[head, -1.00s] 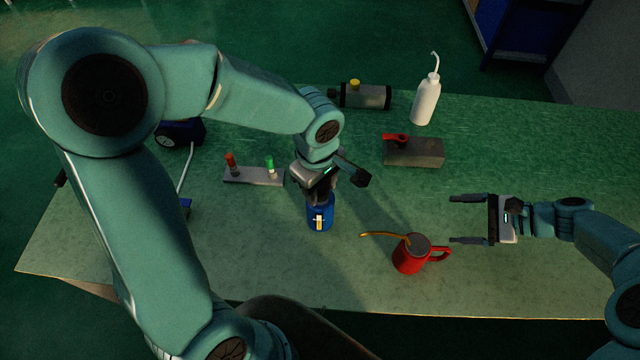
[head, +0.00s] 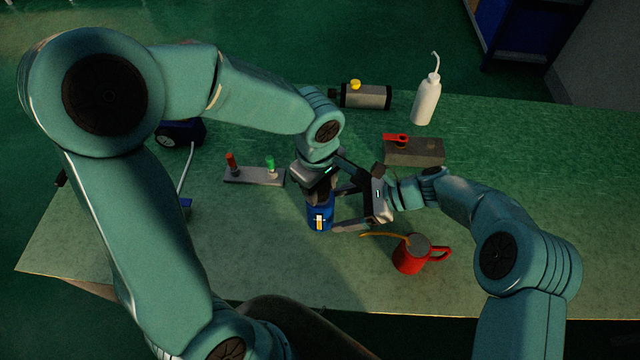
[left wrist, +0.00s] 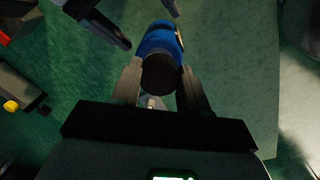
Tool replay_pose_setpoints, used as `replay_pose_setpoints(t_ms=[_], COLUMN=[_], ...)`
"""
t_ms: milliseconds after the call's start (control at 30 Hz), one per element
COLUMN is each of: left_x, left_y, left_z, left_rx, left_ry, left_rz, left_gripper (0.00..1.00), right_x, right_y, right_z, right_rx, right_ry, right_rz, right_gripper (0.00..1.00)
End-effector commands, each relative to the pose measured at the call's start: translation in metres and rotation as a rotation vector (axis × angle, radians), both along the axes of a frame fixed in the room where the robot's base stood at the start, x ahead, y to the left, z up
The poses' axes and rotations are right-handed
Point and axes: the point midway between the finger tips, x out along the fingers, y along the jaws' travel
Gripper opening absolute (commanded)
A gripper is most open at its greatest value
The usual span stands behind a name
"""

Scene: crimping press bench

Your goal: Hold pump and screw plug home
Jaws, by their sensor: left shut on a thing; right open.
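My left gripper (head: 320,190) is shut on the dark top of a blue canister (head: 319,216) with a pale label, upright at the middle of the bench. In the left wrist view, the left fingers (left wrist: 160,90) flank this dark top, and the blue body (left wrist: 158,38) shows beyond. My right gripper (head: 340,207) is open, its fingers pointing left close to the canister; contact cannot be told. A grey cylinder with black ends (head: 365,96) lies at the back, with a yellow knob (head: 355,84) on top. I cannot tell which item is the pump or the plug.
A plate (head: 253,177) with red and green pegs lies left. The bench's right side is clear.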

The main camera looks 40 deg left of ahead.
Motion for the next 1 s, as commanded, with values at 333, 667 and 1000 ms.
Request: replay_pose_setpoints(t_ms=[333, 667, 1000], left_x=[0.0, 0.0, 0.0], left_y=[0.0, 0.0, 0.0], left_z=[0.0, 0.0, 0.0], left_rx=[0.0, 0.0, 0.0], left_ry=[0.001, 0.001, 0.001], left_rz=[0.0, 0.0, 0.0], left_gripper=[0.14, 0.14, 0.14], right_x=[-0.022, -0.025, -0.025], right_y=[0.031, 0.036, 0.036], right_z=[-0.021, -0.025, -0.024], right_rx=[-0.001, -0.001, -0.001], right_ry=[0.0, -0.001, 0.0], right_rz=[0.001, 0.0, 0.001], right_gripper=[0.85, 0.85, 0.54])
